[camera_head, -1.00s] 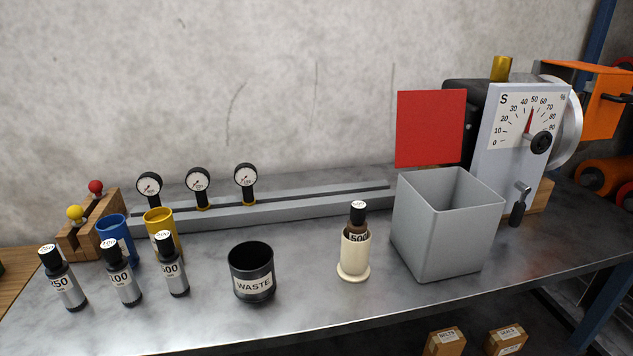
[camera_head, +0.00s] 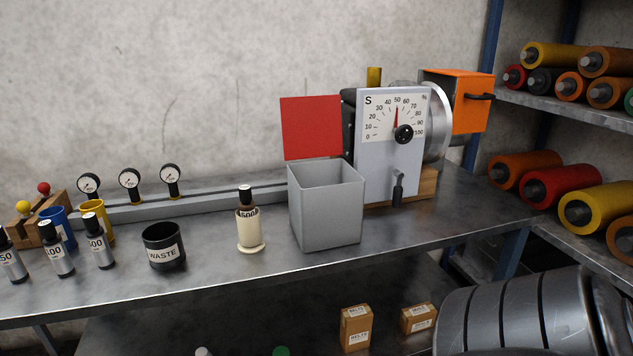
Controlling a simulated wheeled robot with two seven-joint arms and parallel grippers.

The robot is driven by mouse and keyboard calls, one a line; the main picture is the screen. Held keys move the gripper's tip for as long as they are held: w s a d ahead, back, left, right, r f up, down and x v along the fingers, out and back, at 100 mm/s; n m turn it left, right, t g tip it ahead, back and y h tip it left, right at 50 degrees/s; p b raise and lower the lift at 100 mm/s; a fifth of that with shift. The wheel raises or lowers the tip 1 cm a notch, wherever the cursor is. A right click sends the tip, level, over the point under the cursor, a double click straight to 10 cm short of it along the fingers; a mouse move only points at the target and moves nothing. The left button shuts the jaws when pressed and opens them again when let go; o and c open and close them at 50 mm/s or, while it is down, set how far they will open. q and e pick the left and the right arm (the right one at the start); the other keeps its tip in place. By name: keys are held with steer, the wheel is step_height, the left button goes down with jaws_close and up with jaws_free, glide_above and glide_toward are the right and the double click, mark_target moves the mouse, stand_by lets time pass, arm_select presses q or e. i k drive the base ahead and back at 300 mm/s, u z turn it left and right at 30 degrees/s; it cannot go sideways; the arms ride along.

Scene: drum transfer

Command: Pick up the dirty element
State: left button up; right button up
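A black-capped element (camera_head: 246,200) with a brownish body and a 500 label stands upright in a cream holder (camera_head: 250,232) at the middle of the bench. Three grey cylinders with black caps, a partly cut-off one (camera_head: 12,262), a middle one (camera_head: 59,258) and one marked 500 (camera_head: 99,250), stand at the left. A black cup marked WASTE (camera_head: 164,247) stands between them and the cream holder. Neither of my grippers is in view.
A grey open bin (camera_head: 327,212) stands right of the cream holder, before a dial machine (camera_head: 392,150). Blue (camera_head: 57,228) and yellow (camera_head: 97,215) cups stand left. Rollers (camera_head: 565,185) fill right shelves. A large ribbed metal cylinder (camera_head: 520,320) occupies the lower right.

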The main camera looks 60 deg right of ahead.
mark_target(247, 206)
steer(key=u, duration=0.85)
steer(key=k, duration=0.1)
steer(key=z, duration=2.15)
